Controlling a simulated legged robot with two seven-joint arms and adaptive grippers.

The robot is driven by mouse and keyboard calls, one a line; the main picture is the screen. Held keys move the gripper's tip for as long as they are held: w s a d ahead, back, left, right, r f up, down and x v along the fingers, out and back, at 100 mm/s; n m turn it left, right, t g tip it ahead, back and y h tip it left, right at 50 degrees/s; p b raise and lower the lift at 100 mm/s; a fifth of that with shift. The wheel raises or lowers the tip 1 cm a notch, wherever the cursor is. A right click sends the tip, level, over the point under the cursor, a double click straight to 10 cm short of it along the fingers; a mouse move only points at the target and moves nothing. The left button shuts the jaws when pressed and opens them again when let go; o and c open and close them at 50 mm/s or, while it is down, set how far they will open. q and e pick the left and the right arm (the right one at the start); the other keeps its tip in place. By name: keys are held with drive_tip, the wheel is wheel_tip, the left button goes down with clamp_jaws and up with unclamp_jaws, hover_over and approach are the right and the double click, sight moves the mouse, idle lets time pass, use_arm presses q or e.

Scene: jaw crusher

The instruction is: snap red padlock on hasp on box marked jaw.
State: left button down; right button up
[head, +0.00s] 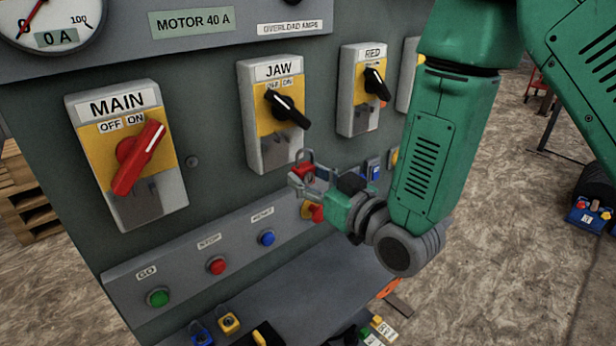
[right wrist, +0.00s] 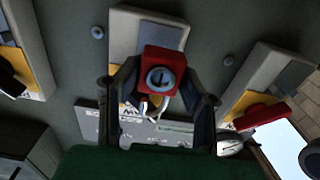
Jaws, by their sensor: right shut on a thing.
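The box marked JAW (head: 256,95) is on the grey panel, with a black handle (head: 287,107) slanting down to the right. Its grey hasp (head: 283,151) is low on the front. My right gripper (head: 306,182) is shut on the red padlock (head: 303,172), just below and in front of the box's lower edge. The padlock's grey shackle (head: 305,156) points up; I cannot tell whether it touches the hasp. In the right wrist view the red padlock (right wrist: 176,61) sits between the fingers (right wrist: 162,88), its round keyhole end facing the camera. My left gripper is out of view.
Green, red and blue push buttons (head: 216,266) line a sloped strip below. A shelf (head: 290,300) with small coloured items is at the bottom.

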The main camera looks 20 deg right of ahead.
sight(275, 155)
drive_tip(key=x, duration=0.5)
drive_tip(key=shift+w, duration=0.2)
idle(0.5)
drive_tip(key=shift+s+r, duration=0.1)
drive_tip(key=shift+r, duration=0.05)
drive_tip(key=shift+w, duration=0.2)
idle(1.1)
drive_tip(key=shift+w+a, duration=0.15)
drive_tip(key=shift+w, duration=0.15)
drive_tip(key=shift+w+a, duration=0.2)
drive_tip(key=shift+w, duration=0.45)
drive_tip(key=o, duration=1.3)
drive_tip(key=shift+c, duration=0.2)
